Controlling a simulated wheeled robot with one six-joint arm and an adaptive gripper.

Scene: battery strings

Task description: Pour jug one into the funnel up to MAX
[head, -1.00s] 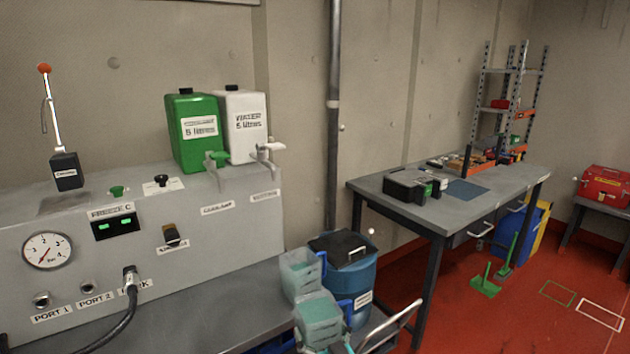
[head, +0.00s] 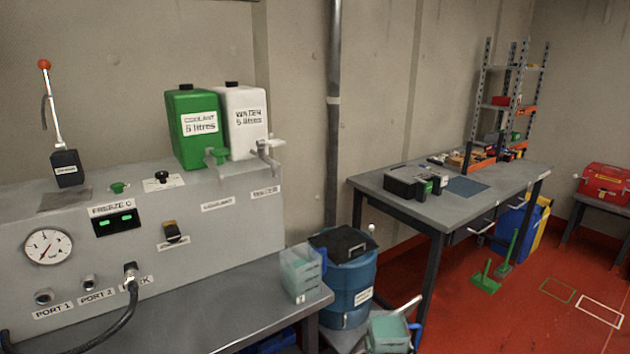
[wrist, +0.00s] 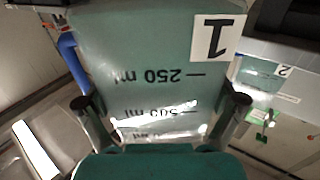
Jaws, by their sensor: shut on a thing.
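Jug one, a translucent teal jug marked 1 (wrist: 218,38), fills the middle of the wrist view. Its 250 ml and 500 ml marks appear upside down there. My gripper (wrist: 163,103) is shut on it, with a dark finger on each side. I cannot make out a funnel or a MAX mark in either view.
A second jug (head: 302,275) stands near the bench's right end; its label 2 (wrist: 284,70) shows in the wrist view. A blue drum (head: 350,290) with a black lid stands beside the bench. A grey worktable (head: 475,205) is to the right, with open red floor (head: 540,325) beyond.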

